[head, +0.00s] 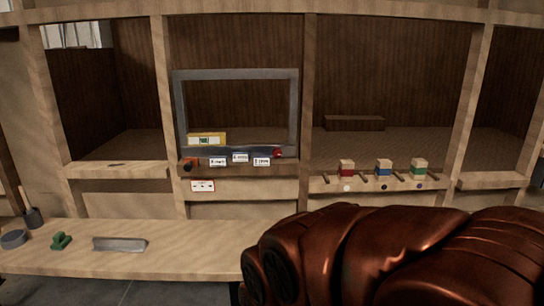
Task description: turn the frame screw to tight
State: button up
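A grey rectangular frame (179,112) stands upright in the middle bay of the wooden structure. A small red knob-like part (278,153) sits at the right end of its dark lower bar. My copper-coloured arm fills the lower right, and my gripper is not visible.
A yellow box (207,139) shows at the frame's lower left. Red (347,170), blue (384,170) and green (418,170) banded blocks stand on the right ledge. The front bench (190,262) carries a grey bar (119,244), a green tool (61,241) and a dark cup (33,217).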

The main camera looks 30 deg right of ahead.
aim_at(277, 152)
jog(key=u, duration=0.55)
jog(key=i, duration=1.25)
jog(key=z, duration=0.3)
